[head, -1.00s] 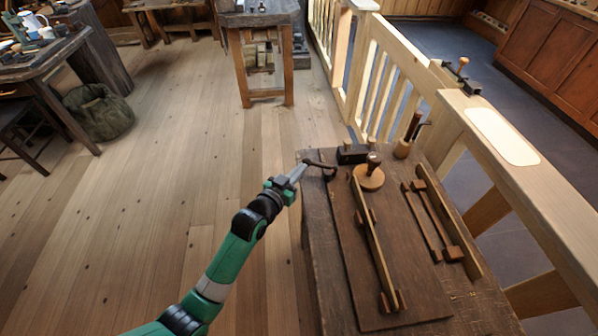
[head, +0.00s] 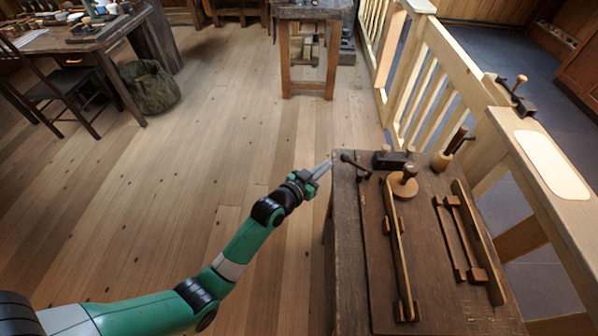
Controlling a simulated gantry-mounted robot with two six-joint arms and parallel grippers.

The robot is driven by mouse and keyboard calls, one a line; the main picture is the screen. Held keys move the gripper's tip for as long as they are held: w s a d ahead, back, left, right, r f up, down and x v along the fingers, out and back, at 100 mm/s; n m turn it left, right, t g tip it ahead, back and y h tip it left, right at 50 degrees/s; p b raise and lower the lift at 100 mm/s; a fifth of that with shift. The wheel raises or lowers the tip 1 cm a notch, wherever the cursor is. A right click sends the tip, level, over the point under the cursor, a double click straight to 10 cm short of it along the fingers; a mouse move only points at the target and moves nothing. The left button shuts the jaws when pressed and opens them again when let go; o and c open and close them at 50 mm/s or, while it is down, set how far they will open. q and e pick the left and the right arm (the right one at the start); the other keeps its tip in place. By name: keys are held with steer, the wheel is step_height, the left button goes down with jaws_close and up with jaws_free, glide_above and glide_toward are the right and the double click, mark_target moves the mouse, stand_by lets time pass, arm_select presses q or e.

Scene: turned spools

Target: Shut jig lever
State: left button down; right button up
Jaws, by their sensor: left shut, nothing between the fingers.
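A dark jig lever (head: 356,166) with a rounded end lies at the far left corner of the brown workbench (head: 350,260). It slants out toward the bench's left edge, beside a black block (head: 390,160). My left gripper (head: 327,166) is shut and empty. Its tips are just left of the lever's rounded end, with a small gap showing between them in the picture; I cannot tell the depth. My right gripper is not in view.
A round wooden piece with a knob (head: 403,182) stands right of the lever. A long wooden fence (head: 398,250) and a slatted frame (head: 463,240) lie nearer. A pot with a handle (head: 444,160) stands behind. A pale railing (head: 505,130) bounds the right; open floor lies left.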

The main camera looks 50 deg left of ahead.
arm_select(q)
steer(key=a+p+v, duration=0.2)
steer(key=v, duration=0.7)
steer(key=shift+s, duration=0.55)
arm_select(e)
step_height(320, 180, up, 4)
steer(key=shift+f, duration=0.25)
arm_select(q)
steer(key=shift+d+r+p, duration=0.1)
steer(key=shift+p, duration=0.2)
